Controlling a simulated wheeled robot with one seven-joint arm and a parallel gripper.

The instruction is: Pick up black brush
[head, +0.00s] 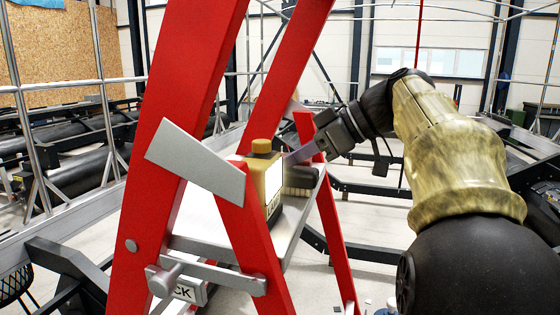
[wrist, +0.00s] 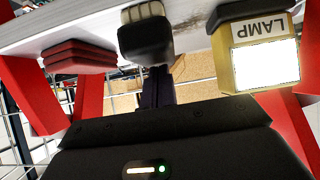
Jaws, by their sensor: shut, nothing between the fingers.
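The black brush (head: 304,177) with pale bristles stands bristles down on the ladder's grey platform (head: 286,229), just behind and right of the amber bottle. In the wrist view, which is upside down, the brush (wrist: 146,40) is at top centre. My gripper (head: 291,158) is shut and empty, reaching in from the right at about the height of the brush's top. In the wrist view the closed fingers (wrist: 157,80) line up with the brush's body, and their tips meet its outline. I cannot tell whether they touch it.
A stack of red pads (wrist: 78,56) lies on the brush's other side. Red ladder legs (head: 185,120) and a grey bar (head: 195,160) stand in front of the platform.

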